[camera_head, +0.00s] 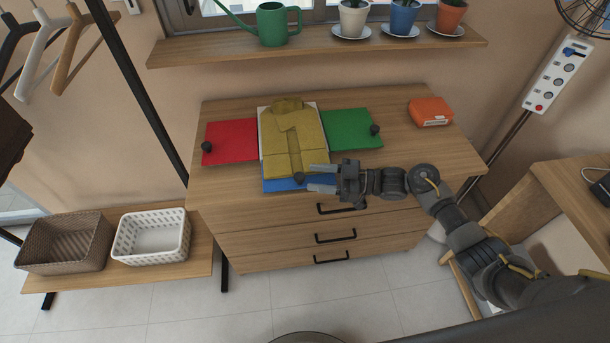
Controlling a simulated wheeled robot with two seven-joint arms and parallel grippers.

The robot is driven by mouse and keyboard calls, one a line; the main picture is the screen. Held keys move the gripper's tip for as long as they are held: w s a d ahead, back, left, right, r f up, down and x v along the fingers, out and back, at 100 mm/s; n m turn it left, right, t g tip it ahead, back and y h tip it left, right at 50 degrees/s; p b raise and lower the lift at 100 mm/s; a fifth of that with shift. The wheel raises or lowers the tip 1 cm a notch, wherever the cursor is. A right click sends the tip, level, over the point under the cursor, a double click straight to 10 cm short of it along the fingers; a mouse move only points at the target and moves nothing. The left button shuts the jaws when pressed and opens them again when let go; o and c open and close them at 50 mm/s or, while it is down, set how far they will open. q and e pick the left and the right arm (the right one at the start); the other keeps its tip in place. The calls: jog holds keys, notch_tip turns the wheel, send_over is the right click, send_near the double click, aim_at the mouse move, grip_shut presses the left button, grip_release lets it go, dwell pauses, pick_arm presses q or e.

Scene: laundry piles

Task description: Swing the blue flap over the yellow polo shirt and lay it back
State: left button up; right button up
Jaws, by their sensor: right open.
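The yellow polo shirt (290,135) lies on the folding board on top of the wooden dresser, narrowed to the middle panel. The blue flap (283,185) lies flat at the board's near edge, with the shirt's lower end reaching down to it. The red flap (230,141) lies flat at the left and the green flap (352,129) lies flat at the right, each with a dark knob. My right gripper (310,178) is open, its fingers pointing left around the dark knob at the blue flap's near edge. Contact cannot be told. My left gripper is out of view.
An orange box (430,112) sits at the dresser's (455,155) right. A shelf (200,48) above holds a green watering can (272,24) and several potted plants. Brown (65,243) and white (151,235) baskets stand low at the left, below a rack with hangers.

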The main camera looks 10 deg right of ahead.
aim_at(298, 169)
jog(key=x, duration=0.2)
jog(key=shift+w+a, duration=0.1)
jog(key=shift+a, duration=0.2)
jog(key=shift+w+a, duration=0.15)
jog(key=shift+a, duration=0.5)
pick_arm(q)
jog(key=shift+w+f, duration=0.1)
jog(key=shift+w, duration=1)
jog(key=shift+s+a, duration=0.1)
pick_arm(e)
jog(key=shift+c, duration=0.4)
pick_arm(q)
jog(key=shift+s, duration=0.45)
pick_arm(e)
grip_shut()
